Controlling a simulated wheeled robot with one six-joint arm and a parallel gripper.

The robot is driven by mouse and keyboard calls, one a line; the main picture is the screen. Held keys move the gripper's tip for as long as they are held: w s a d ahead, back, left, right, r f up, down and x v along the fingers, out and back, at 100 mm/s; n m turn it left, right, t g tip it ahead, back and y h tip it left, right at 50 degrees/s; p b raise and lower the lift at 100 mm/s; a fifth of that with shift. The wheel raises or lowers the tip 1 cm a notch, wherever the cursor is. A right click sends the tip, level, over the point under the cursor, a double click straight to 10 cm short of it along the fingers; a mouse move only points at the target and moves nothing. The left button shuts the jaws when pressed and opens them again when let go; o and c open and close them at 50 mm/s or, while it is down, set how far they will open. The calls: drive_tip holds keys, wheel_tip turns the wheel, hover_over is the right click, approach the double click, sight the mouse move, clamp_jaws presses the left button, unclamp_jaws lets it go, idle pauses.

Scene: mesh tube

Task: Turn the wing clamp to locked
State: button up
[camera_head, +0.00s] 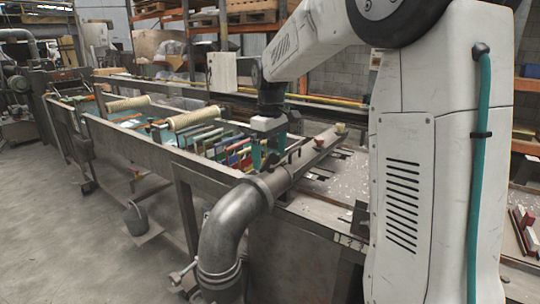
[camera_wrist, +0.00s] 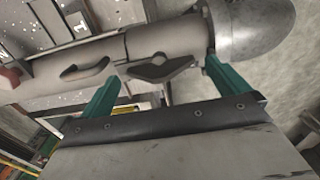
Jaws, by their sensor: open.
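The wing clamp (camera_wrist: 160,68) is a dark, two-winged piece on the side of a grey metal tube (camera_wrist: 70,75). In the wrist view its wings lie roughly along the tube, slightly tilted. My gripper (camera_wrist: 163,74) has two teal fingers, spread apart with one toward each end of the clamp. The clamp shows between them in the picture; I cannot tell whether either finger touches it. In the head view my gripper (camera_head: 264,156) hangs over the near end of the tube (camera_head: 318,152), and the clamp cannot be made out there.
A curved dark handle (camera_wrist: 85,70) sits on the tube left of the clamp. A large pipe elbow (camera_head: 232,222) joins the tube's near end. A red part (camera_head: 320,142) sits farther along. A long metal frame with rollers (camera_head: 195,117) runs left.

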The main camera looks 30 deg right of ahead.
sight(271, 155)
wheel_tip(271, 155, up, 7)
drive_tip(key=shift+f, duration=0.15)
idle(0.6)
drive_tip(key=shift+s+f+m, duration=0.15)
drive_tip(key=shift+f+m, duration=0.2)
drive_tip(key=shift+m, duration=0.15)
drive_tip(key=s+a+f+m, duration=0.1)
drive_tip(key=s+a, duration=0.3)
drive_tip(key=s, duration=0.6)
drive_tip(key=s+a+f+m, duration=0.1)
drive_tip(key=s+a+f, duration=0.2)
drive_tip(key=s, duration=0.8)
drive_tip(key=s+a+f+m+t, duration=0.1)
drive_tip(key=s+a+f, duration=0.2)
drive_tip(key=s, duration=0.7)
drive_tip(key=shift+s+a+f+m, duration=0.2)
drive_tip(key=shift+a+m, duration=0.1)
drive_tip(key=shift+a, duration=0.55)
